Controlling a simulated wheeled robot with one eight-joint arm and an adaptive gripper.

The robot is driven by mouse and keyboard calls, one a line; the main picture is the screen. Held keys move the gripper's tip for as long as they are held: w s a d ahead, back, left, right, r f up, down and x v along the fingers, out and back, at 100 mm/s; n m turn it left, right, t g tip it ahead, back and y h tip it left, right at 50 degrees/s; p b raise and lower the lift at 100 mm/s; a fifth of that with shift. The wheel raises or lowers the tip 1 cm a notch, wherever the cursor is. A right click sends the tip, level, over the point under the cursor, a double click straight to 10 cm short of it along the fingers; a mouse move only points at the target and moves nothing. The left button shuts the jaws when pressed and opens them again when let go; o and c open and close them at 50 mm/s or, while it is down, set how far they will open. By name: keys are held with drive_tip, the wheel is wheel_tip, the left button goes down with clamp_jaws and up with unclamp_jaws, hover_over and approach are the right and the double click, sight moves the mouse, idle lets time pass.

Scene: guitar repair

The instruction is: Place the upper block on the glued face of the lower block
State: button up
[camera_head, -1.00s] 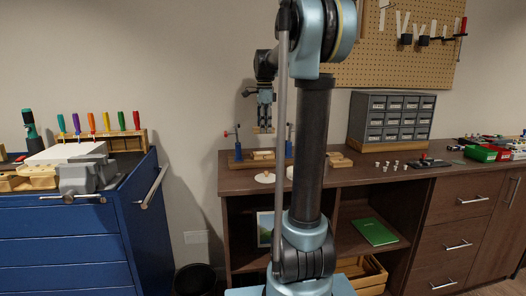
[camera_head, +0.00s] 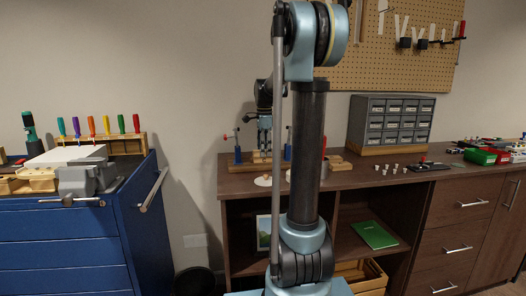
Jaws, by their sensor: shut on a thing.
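My gripper (camera_head: 264,146) points down over the left part of the brown bench and is shut on the upper block (camera_head: 262,153), a small pale wooden piece. The lower block (camera_head: 260,161) is pale wood too, on the bench directly beneath. The two look very close or touching; I cannot tell which at this size. The fingers partly cover the blocks, and the glued face is not visible.
Blue clamps with red handles (camera_head: 238,154) stand close on the left and right of the blocks. A round pale disc (camera_head: 263,181) lies in front. A grey drawer cabinet (camera_head: 391,122) and several small white pieces (camera_head: 387,167) are to the right. A blue tool cabinet (camera_head: 75,235) stands left.

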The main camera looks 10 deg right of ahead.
drive_tip(key=shift+f, duration=0.1)
drive_tip(key=o, duration=1.1)
drive_tip(key=shift+c, duration=0.2)
wheel_tip(320, 180, up, 12)
